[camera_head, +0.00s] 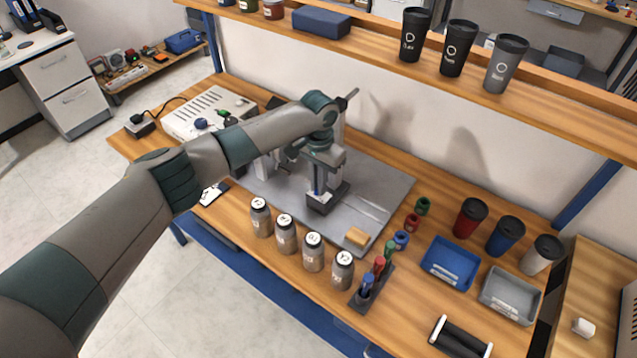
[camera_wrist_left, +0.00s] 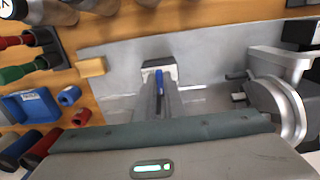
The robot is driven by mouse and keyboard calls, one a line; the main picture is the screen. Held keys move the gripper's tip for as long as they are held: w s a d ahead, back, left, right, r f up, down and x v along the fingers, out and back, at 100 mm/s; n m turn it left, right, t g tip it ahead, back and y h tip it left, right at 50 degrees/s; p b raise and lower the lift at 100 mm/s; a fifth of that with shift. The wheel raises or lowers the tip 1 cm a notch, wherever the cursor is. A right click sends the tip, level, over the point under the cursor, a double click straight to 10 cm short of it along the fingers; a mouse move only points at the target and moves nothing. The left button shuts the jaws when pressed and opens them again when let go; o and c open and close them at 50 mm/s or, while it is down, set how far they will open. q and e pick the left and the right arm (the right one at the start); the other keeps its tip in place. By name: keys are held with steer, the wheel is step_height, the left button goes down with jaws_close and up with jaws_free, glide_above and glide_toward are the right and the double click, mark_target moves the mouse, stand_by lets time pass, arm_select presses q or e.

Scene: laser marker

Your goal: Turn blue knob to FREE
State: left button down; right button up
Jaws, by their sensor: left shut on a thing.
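My left gripper (camera_head: 320,188) points down at a small dark-edged block (camera_head: 325,203) on the grey plate (camera_head: 385,186). In the left wrist view its two fingers (camera_wrist_left: 160,102) are shut on a narrow blue knob (camera_wrist_left: 159,78), which stands upright at the grey-topped block (camera_wrist_left: 172,68). A small part of the blue knob also shows between the fingers in the head view (camera_head: 317,186). The fingers hide most of the knob, and no FREE marking or knob position is readable. My right gripper is not in view.
Several grey bottles (camera_head: 286,234) line the front of the plate, beside a wooden block (camera_head: 357,237). A marker rack (camera_head: 371,287), blue tray (camera_head: 451,261) and cups (camera_head: 470,217) stand to the right. A pale machine part (camera_wrist_left: 278,100) is close beside the gripper in the wrist view.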

arm_select(q)
steer(key=shift+m, duration=0.4)
steer(key=m, duration=0.4)
steer(key=shift+w, duration=0.15)
steer(key=m+b, duration=0.1)
steer(key=m, duration=0.5)
steer(key=shift+w, duration=0.1)
steer(key=m, duration=0.3)
steer(key=shift+b, duration=0.35)
steer(key=m, duration=0.4)
steer(key=shift+w+r+b, duration=0.1)
steer(key=shift+b, duration=0.2)
steer(key=c, duration=1.8)
jaws_free()
steer(key=shift+c, duration=0.2)
